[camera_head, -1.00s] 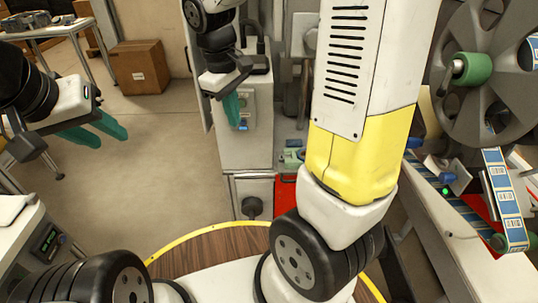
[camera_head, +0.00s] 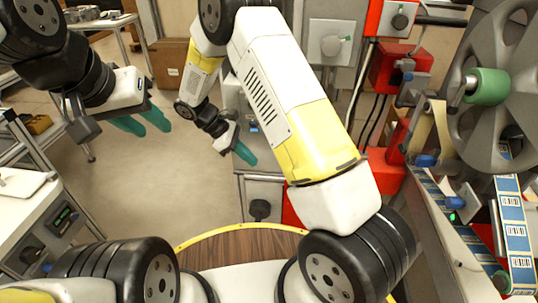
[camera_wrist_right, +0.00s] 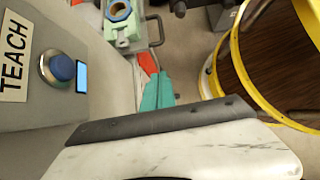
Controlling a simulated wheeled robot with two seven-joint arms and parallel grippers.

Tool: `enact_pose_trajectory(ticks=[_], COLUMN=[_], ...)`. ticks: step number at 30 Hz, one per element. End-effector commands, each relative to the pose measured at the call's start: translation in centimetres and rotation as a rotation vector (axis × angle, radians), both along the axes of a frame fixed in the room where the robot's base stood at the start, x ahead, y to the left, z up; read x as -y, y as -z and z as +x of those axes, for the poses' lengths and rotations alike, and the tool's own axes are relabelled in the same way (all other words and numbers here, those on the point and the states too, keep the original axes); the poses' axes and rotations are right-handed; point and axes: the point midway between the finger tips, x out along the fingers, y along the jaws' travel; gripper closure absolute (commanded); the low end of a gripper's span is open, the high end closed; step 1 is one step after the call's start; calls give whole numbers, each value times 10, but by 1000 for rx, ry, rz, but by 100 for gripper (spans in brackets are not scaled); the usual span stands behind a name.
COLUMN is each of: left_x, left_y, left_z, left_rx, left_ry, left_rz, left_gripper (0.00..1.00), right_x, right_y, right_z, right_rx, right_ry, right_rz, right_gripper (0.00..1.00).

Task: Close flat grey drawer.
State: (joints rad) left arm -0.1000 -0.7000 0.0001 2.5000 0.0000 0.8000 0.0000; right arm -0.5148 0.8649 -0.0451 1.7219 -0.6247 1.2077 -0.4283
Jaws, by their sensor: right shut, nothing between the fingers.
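In the right wrist view, a narrow grey tray-like part with a bar handle (camera_wrist_right: 157,30) shows at the top, beside a green holder (camera_wrist_right: 124,30) with a blue ring on it. It looks like the flat grey drawer, but how far it is open cannot be told. In the head view my right arm hides this part. My right gripper (camera_head: 246,155) is shut and empty; its teal fingers (camera_wrist_right: 157,92) point toward the handle and appear apart from it. My left gripper (camera_head: 144,120) is open and empty, over the floor at left.
A grey cabinet front with a black knob (camera_head: 260,209) stands below my right gripper. A grey panel with a blue button (camera_wrist_right: 62,68) is close at left in the wrist view. A reel machine (camera_head: 490,85) stands at right. The floor (camera_head: 150,185) at left is clear.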

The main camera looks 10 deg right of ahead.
Motion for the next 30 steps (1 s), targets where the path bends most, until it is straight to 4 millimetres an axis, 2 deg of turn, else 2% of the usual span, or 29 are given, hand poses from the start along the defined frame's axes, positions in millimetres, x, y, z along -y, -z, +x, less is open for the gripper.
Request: enact_pose_trajectory(ticks=[5, 15, 21, 30], left_x=[0, 0, 0, 0], left_y=[0, 0, 0, 0], left_z=[0, 0, 0, 0], left_rx=[0, 0, 0, 0], left_ry=[0, 0, 0, 0], left_rz=[0, 0, 0, 0], left_gripper=[64, 64, 64, 64], right_x=[15, 58, 85, 96], right_y=[20, 76, 83, 86], right_z=[-5, -15, -20, -23], right_rx=[-5, -4, -1, 0], right_ry=[3, 3, 3, 3], right_rz=[-2, 0, 1, 2], right_gripper=[100, 100, 100, 100])
